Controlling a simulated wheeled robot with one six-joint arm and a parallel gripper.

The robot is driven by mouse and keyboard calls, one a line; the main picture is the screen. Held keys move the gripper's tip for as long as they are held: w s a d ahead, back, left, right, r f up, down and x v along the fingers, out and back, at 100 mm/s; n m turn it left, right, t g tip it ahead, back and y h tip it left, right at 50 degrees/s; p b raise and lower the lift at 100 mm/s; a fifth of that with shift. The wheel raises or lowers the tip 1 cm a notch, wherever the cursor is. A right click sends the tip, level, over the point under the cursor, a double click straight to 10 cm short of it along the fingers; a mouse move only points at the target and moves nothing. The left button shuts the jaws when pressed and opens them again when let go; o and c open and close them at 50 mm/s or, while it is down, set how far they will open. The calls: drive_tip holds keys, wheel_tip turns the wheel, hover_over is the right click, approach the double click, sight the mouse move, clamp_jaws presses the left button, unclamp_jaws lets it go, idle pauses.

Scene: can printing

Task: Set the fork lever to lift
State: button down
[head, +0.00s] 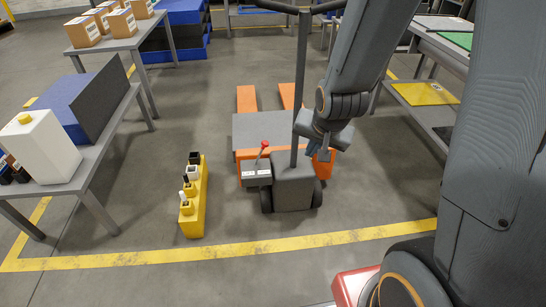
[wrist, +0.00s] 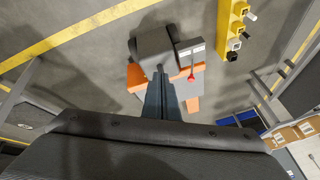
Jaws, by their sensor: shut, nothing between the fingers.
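The fork lever is a thin stick with a red knob (head: 265,143) on the left side of the orange pallet truck (head: 310,165). It rises from a grey box with white labels (head: 256,174) and leans a little right in the head view. Its red knob also shows in the wrist view (wrist: 191,77), right of centre, beside the labelled box (wrist: 190,50). I cannot read the labels. My gripper (head: 322,153) is shut and empty, right of the truck's upright pole, apart from the lever. Its fingers show in the wrist view (wrist: 161,78), left of the knob.
A dark pole (head: 301,80) with a handlebar stands between my gripper and the lever in the head view. A yellow holder (head: 194,215) with small bottles is on the floor left of the truck. Tables flank both sides. The floor in front is clear.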

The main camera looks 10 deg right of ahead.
drive_tip(key=w+f+m+t+b, duration=0.6)
drive_tip(key=w+f+b, duration=0.3)
drive_tip(key=f+b, duration=0.4)
drive_tip(key=w+a+f+m+t+y+b, duration=0.1)
drive_tip(key=w+f+m+t+b, duration=0.5)
drive_tip(key=f+b, duration=0.8)
drive_tip(key=w+m, duration=0.2)
drive_tip(key=w, duration=0.2)
drive_tip(key=shift+t+b, duration=0.4)
drive_tip(key=shift+w+a, duration=0.1)
drive_tip(key=w+a+r+b, duration=0.1)
drive_tip(key=w+a+b, duration=0.3)
drive_tip(key=w, duration=0.6)
drive_tip(key=shift+w+a+b, duration=0.15)
drive_tip(key=shift+w+b, duration=0.2)
drive_tip(key=shift+b, duration=0.35)
drive_tip(key=shift+r, duration=0.1)
